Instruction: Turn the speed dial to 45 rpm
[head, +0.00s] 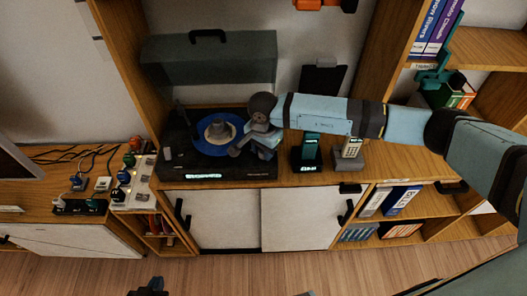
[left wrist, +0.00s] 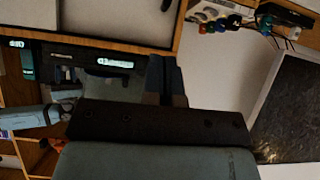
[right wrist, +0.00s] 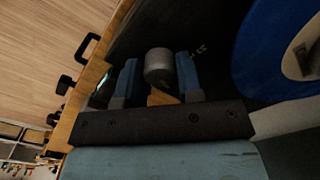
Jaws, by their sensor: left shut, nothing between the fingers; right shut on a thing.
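The black turntable (head: 173,160) sits on the wooden cabinet, with a blue record (head: 205,149) and a grey centre piece on it. The speed dial (right wrist: 159,62) is a grey cylinder standing on the turntable's dark top in the right wrist view. My right gripper (head: 238,151) reaches in from the right over the turntable. My left gripper (left wrist: 164,80) is shut and empty, away from the turntable.
Power strips with plugs and cables (head: 78,206) lie at the left. The floor in front is clear.

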